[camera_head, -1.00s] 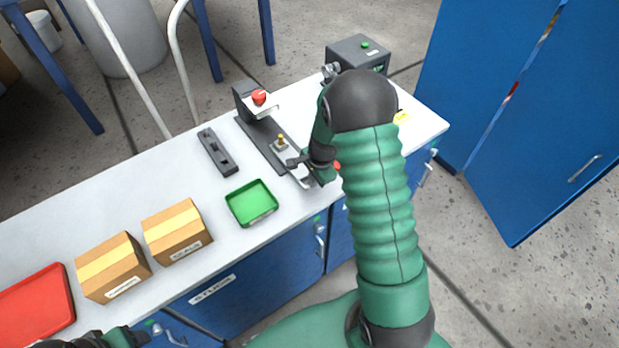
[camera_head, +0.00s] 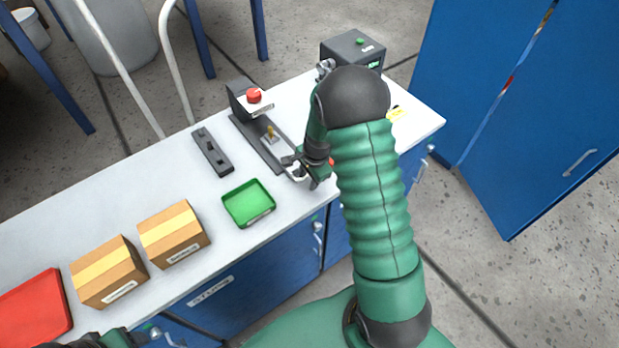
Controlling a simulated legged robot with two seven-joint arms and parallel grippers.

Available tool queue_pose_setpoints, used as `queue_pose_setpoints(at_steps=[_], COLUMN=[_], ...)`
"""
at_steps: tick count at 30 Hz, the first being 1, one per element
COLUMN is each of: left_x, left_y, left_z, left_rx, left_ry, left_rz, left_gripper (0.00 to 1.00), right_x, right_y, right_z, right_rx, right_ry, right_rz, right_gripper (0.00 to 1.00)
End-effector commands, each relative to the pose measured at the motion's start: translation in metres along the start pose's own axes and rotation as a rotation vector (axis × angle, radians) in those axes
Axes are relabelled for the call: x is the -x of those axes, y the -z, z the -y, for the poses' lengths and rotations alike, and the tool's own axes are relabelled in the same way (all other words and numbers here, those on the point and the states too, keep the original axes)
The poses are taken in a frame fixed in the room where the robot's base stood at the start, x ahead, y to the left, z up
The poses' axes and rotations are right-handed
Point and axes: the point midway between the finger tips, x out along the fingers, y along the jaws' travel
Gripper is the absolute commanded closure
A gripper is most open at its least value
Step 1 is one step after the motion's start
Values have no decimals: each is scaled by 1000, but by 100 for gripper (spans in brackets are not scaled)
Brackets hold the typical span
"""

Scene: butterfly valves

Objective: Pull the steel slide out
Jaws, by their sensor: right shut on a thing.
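The steel slide lies along a dark rail fixture (camera_head: 262,148) on the white bench, with a red-topped block (camera_head: 253,96) at its far end. A small metal piece with a brass pin (camera_head: 270,135) sits on the rail. My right gripper (camera_head: 294,168) is at the rail's near end, shut on the light metal end of the slide. The fingers and wrist hide most of that end. My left gripper (camera_head: 70,345) is only partly in view at the bottom left edge, and its fingers cannot be made out.
A green tray (camera_head: 248,204) and a dark slotted block (camera_head: 212,152) lie left of the rail. Two cardboard boxes (camera_head: 173,235) and a red tray (camera_head: 35,310) are farther left. A dark box with a green button (camera_head: 352,50) stands at the back right, beyond my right arm.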

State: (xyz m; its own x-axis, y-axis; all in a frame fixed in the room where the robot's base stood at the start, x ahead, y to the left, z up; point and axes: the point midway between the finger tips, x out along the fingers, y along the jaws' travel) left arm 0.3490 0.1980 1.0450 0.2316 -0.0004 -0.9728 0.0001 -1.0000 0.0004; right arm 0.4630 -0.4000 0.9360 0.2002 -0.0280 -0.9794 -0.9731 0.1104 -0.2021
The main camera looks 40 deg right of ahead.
Motion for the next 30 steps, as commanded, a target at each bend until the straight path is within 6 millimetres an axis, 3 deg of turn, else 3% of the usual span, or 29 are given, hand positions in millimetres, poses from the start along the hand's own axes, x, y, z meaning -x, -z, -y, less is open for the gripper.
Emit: queue_pose_setpoints(at_steps=[30], left_x=[71], left_y=[17], left_z=[0], left_rx=[0], left_ry=[0], left_rz=[0], left_gripper=[36], right_x=[88], right_y=[0], right_z=[0], right_rx=[0], right_ry=[0], right_rz=[0], right_gripper=[67])
